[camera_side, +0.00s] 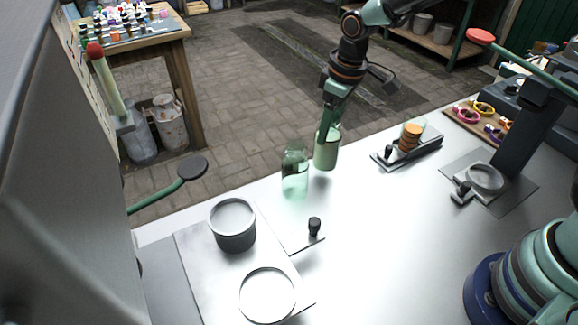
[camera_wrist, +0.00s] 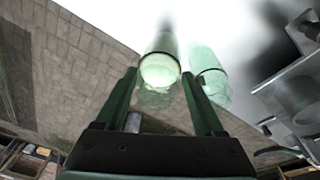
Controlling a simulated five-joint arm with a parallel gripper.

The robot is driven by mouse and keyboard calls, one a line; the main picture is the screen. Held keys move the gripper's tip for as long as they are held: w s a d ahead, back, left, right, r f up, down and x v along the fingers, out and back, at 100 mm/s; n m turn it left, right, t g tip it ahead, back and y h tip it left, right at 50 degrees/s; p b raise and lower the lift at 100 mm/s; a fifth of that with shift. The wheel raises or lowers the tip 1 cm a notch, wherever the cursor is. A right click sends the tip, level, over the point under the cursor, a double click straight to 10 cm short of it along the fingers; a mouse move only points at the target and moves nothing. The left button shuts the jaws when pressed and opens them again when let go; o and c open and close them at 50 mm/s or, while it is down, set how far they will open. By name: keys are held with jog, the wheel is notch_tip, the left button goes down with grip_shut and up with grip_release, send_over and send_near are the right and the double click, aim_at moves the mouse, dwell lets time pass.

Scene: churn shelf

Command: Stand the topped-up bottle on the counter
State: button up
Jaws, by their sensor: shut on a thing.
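A pale green bottle (camera_side: 326,153), cloudy and filled-looking, hangs upright in my gripper (camera_side: 331,128) near the counter's far edge in the side view. My gripper is shut on its upper part. In the wrist view the bottle (camera_wrist: 161,62) shows between the two fingers (camera_wrist: 158,76). I cannot tell whether its base touches the counter. A second, clear green glass bottle (camera_side: 294,170) stands just left of it; it also shows in the wrist view (camera_wrist: 209,76), close beside the right finger. The steel counter (camera_side: 370,225) lies below.
A grey cup-shaped vessel (camera_side: 233,226) and a round white ring (camera_side: 267,295) are at front left. A small black knob (camera_side: 314,226) stands nearer. A dark holder with an orange stack (camera_side: 410,138) is to the right. The middle counter is clear.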

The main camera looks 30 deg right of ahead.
jog(key=shift+f, duration=0.1)
jog(key=shift+f, duration=0.5)
jog(key=shift+f, duration=0.2)
jog(key=shift+f, duration=0.25)
jog(key=shift+f, duration=0.35)
dwell(0.5)
dwell(0.4)
jog(key=o, duration=1.5)
jog(key=shift+c, duration=1.1)
